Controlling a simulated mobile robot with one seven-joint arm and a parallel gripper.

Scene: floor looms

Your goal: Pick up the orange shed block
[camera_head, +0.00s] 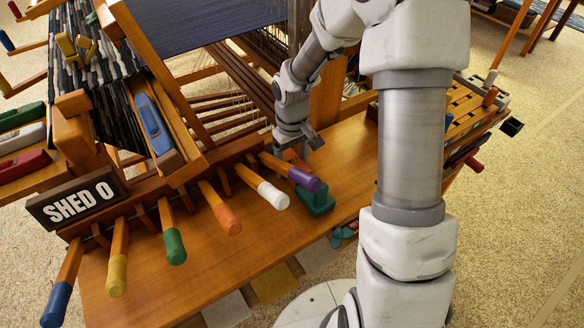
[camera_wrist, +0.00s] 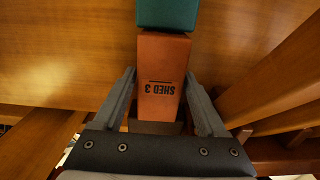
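The orange shed block (camera_wrist: 161,62), with upside-down "SHED 3" lettering, lies between the two fingers of my gripper (camera_wrist: 160,76) in the wrist view. The fingers are spread, one on each side of the block, with narrow gaps showing, so my gripper looks open around it. A teal-green block (camera_wrist: 168,14) sits right against its far end. In the head view my gripper (camera_head: 301,142) is low over the wooden bench, and the orange block is mostly hidden there. The green block (camera_head: 316,201) shows just below it.
The wooden bench (camera_head: 225,262) lies under my gripper. A row of colour-tipped levers juts over it, the purple-tipped one (camera_head: 304,179) close to my gripper. A "SHED 0" sign (camera_head: 76,205) stands at left. Loom beams (camera_wrist: 275,85) rise at right in the wrist view.

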